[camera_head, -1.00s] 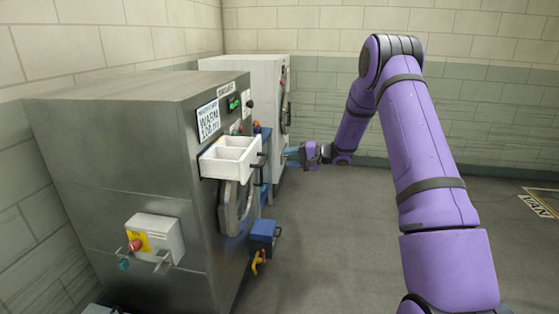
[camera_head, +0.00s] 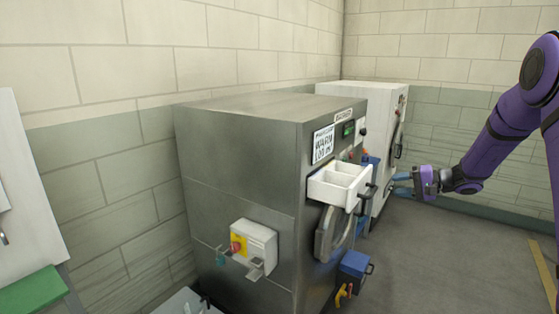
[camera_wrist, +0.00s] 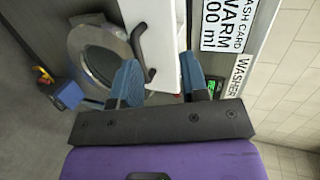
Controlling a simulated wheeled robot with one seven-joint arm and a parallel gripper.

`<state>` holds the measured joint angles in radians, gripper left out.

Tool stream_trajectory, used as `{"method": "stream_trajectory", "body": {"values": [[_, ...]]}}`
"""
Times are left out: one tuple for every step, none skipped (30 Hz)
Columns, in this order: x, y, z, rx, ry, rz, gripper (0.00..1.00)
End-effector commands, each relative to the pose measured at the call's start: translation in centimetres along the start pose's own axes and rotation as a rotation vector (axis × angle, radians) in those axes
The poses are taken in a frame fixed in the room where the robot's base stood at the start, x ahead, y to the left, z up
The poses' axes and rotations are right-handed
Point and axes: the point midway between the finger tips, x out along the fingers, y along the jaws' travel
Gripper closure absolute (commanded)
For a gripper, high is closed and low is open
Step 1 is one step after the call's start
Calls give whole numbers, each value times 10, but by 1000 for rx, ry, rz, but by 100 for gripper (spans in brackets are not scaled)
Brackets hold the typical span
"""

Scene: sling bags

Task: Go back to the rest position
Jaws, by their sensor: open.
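My gripper (camera_head: 401,183) is at the end of my purple arm, to the right of the washer in the head view. It also shows in the wrist view (camera_wrist: 160,80), with its two blue fingers apart and nothing seen between them. The steel washer (camera_head: 240,160) stands in the middle of the head view. Its white drawer (camera_head: 335,190) is pulled out, with empty-looking compartments. In the wrist view the drawer (camera_wrist: 160,40) and its dark handle (camera_wrist: 140,50) lie beyond the fingers. I cannot tell the exact gap, but no grip on the handle shows.
A white machine (camera_head: 385,115) stands behind the washer. A blue box (camera_head: 354,265) with a yellow hook sits low at the washer's front. A green-topped surface (camera_head: 32,290) is at the left. Floor at right is clear.

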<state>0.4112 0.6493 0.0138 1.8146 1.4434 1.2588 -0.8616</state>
Motion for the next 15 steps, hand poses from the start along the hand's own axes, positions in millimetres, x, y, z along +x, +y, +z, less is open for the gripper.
{"method": "stream_trajectory", "body": {"values": [[0, -19, 16, -19, -28, 33, 59], [0, -27, 25, -26, -45, 53, 59], [-1, -37, 37, -35, -66, 81, 59], [-2, -45, 46, -43, -80, 102, 59], [-2, -52, 55, -50, -94, 123, 59], [-4, -61, 68, -61, -112, 152, 59], [-5, -68, 77, -70, -124, 174, 59], [-6, -74, 86, -78, -136, 196, 59], [-8, -82, 99, -90, -151, 225, 59], [-10, -87, 108, -99, -161, 248, 59], [-12, -92, 118, -108, -170, 270, 59], [-15, -99, 130, -120, -182, 300, 59], [-17, -104, 140, -130, -190, 322, 59], [-19, -108, 149, -140, -196, 345, 59], [-22, -114, 162, -154, -204, 375, 59]]}}
